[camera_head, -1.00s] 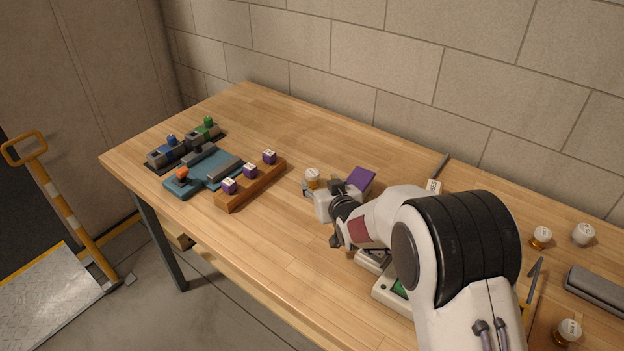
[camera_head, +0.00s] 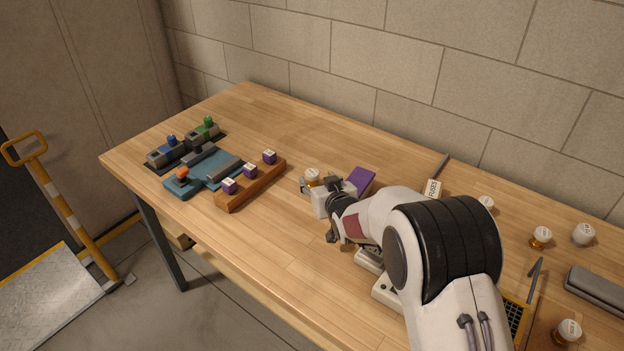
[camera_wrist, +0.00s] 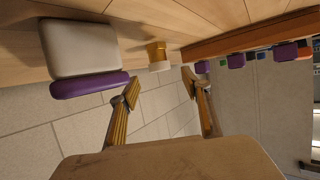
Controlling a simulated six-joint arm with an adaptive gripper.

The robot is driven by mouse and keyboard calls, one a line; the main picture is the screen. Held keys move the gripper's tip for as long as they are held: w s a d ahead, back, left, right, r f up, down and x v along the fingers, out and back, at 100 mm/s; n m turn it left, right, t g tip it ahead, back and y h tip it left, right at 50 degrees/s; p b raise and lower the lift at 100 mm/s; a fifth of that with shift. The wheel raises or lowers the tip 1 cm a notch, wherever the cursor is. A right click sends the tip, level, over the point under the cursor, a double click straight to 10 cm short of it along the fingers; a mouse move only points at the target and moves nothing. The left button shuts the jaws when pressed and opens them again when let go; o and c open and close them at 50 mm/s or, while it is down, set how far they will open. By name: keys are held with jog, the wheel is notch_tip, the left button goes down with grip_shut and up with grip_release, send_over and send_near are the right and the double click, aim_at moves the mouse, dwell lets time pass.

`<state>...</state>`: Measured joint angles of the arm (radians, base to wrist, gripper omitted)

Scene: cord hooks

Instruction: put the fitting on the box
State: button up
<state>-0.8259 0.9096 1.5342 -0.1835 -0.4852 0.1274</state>
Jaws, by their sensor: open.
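A small fitting with an amber body and a white cap (camera_head: 312,174) stands on the table just beyond my gripper (camera_head: 318,187). In the wrist view the fitting (camera_wrist: 158,56) lies ahead of the open, empty fingers (camera_wrist: 160,87), roughly in line with the gap between them and apart from them. A box with a purple face (camera_head: 359,180) is right of the fitting, partly hidden by my gripper and arm. In the wrist view the box (camera_wrist: 80,50) shows a cream side and a purple side, left of the fitting, close to one finger.
A wooden rail (camera_head: 252,187) with purple labelled blocks stands left of my gripper. Farther left is a blue fixture (camera_head: 205,172). Similar capped pieces (camera_head: 541,237) and a grey bar (camera_head: 597,291) lie at the right. The table's back middle is clear.

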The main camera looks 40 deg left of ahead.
aim_at(313, 175)
jog(key=shift+w+a, duration=0.1)
jog(key=shift+a, duration=0.05)
jog(key=shift+x, duration=2.45)
jog(key=c, duration=1.4)
jog(key=shift+o, duration=0.2)
jog(key=shift+r, duration=0.1)
notch_tip(313, 175, up, 10)
